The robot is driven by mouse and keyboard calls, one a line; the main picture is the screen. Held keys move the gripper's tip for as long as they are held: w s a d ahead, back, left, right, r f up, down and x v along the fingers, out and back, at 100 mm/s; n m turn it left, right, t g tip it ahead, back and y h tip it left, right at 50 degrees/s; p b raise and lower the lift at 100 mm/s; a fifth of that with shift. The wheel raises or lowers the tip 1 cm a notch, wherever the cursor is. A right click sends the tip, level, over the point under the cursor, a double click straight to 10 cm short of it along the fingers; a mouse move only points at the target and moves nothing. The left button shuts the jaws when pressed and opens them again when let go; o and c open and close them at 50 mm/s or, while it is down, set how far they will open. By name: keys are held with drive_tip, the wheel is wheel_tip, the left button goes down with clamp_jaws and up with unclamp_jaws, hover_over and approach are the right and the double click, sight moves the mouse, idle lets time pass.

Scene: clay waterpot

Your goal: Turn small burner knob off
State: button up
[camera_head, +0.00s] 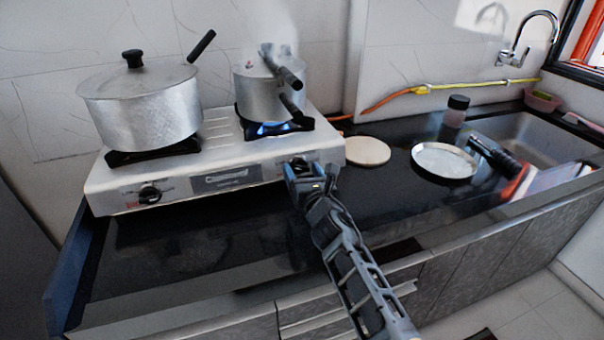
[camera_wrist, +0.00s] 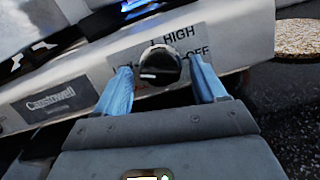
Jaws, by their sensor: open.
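The small burner knob (camera_wrist: 158,66) is round and black, with a pale pointer mark lying roughly level, on a plate lettered HIGH and OFF in the wrist view. My gripper (camera_wrist: 160,82) is open, with one blue finger on each side of the knob; I cannot tell whether either finger touches it. In the head view my gripper (camera_head: 312,176) is at the right front of the silver stove (camera_head: 225,150) and mostly hides this knob. A blue flame (camera_head: 268,129) burns on the right burner, under a small steaming pot (camera_head: 262,97).
A large lidded pot (camera_head: 145,108) stands on the left burner, above the other knob (camera_head: 150,193). A round board (camera_head: 367,151), a metal plate (camera_head: 443,161) and a dark jar (camera_head: 455,112) are to the right, before the sink. The counter in front of the stove is clear.

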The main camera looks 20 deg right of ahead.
drive_tip(key=shift+w, duration=0.25)
drive_tip(key=c, duration=1)
